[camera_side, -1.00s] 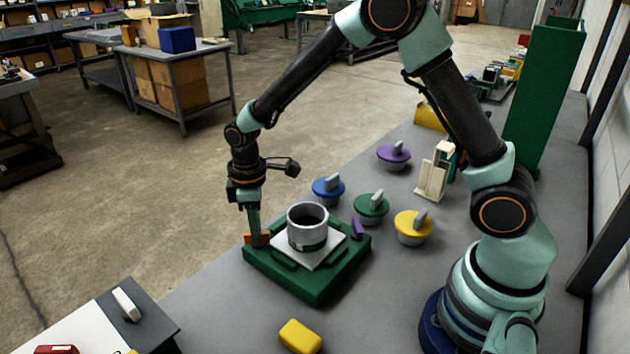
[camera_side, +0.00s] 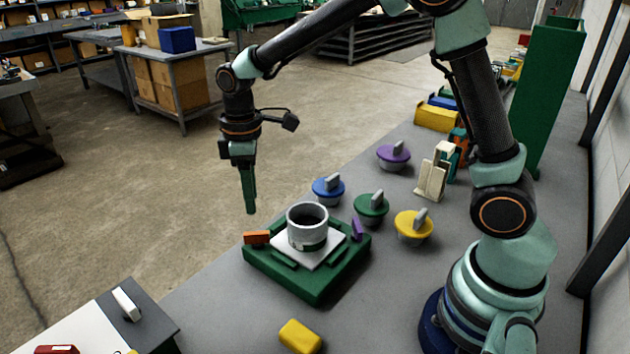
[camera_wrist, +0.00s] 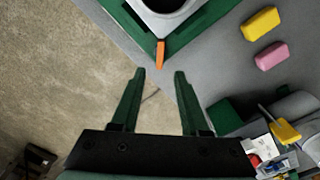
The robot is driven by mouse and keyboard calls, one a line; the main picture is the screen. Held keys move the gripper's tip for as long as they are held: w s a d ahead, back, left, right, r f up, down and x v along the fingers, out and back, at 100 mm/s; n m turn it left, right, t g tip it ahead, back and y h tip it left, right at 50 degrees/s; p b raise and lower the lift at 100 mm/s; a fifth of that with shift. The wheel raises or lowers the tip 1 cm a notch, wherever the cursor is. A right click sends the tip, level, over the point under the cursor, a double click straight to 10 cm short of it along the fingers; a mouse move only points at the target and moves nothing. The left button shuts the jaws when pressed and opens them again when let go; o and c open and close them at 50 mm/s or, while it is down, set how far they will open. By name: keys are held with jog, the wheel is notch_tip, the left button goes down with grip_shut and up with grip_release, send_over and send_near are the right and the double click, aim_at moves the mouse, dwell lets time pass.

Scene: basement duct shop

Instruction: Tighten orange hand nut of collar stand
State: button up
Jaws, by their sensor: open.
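The collar stand is a green base (camera_side: 312,288) with a white plate (camera_side: 322,258) and a grey ring-shaped collar (camera_side: 307,228) upright on it. The orange hand nut (camera_side: 257,238) sits at the left corner of the base in the side view. In the wrist view the orange nut (camera_wrist: 160,53) shows as a narrow bar just beyond my fingertips, roughly in line with the gap between them. A purple hand nut (camera_side: 357,229) is at the right side of the base. My gripper (camera_side: 250,209) is open and empty, pointing down, above and apart from the orange nut. It also shows in the wrist view (camera_wrist: 160,74).
Blue (camera_side: 328,190), green (camera_side: 371,207), yellow (camera_side: 413,227) and purple (camera_side: 393,156) knobbed lids stand behind and right of the stand. A yellow block (camera_side: 300,336) lies in front; a pink block (camera_wrist: 271,56) shows in the wrist view. The table edge is close to the stand's left.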

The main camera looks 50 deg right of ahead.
jog(key=shift+r, duration=1.55)
jog(key=shift+r, duration=0.1)
jog(key=s+d+r+m+t, duration=0.2)
jog(key=s+d+r+m, duration=0.1)
jog(key=s, duration=0.4)
jog(key=s+d+r+m+t, duration=0.3)
jog(key=s+d+r+m, duration=0.1)
jog(key=s, duration=0.3)
jog(key=shift+d+m+t, duration=0.3)
jog(key=shift+d+m, duration=0.4)
jog(key=shift+m, duration=0.2)
